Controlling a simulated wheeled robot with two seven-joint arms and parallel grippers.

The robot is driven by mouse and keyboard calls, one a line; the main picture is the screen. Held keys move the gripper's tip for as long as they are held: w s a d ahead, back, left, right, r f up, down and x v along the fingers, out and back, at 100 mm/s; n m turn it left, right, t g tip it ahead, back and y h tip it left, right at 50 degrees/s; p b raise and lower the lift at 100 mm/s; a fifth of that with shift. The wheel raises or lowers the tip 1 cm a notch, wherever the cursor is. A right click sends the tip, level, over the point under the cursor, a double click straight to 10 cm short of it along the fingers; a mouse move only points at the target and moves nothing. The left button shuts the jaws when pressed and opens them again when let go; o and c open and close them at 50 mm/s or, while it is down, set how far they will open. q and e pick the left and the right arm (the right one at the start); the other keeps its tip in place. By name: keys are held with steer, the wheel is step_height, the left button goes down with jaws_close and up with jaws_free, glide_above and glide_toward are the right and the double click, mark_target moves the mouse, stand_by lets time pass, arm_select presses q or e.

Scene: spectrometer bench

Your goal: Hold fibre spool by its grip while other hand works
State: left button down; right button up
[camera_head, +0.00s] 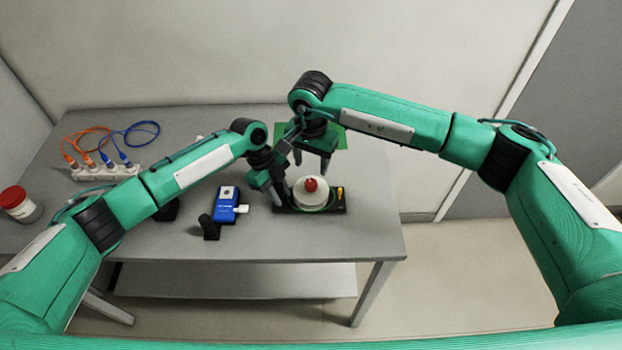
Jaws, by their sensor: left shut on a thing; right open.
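The fibre spool (309,199) is a pale round disc with a red knob (311,184) on top, sitting at a black base (335,206) near the front right of the bench. My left gripper (281,199) is at the spool's left edge and is shut on it; the exact contact is small and partly hidden by the fingers. My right gripper (312,165) points down, open and empty, above and behind the spool.
A blue device (224,203) with a white connector (241,209) and a black block (209,228) stand left of the spool. A power strip (106,173) with orange and blue cords and a red-lidded jar (17,204) are far left. A green sheet (341,137) lies behind.

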mark_target(311, 182)
step_height(311, 182, down, 7)
steer(key=shift+f, duration=0.2)
steer(key=c, duration=1)
steer(key=shift+m, duration=0.4)
steer(key=m, duration=0.4)
steer(key=shift+m, duration=0.3)
steer(key=m, duration=0.5)
steer(key=shift+r, duration=0.1)
steer(key=shift+m, duration=0.4)
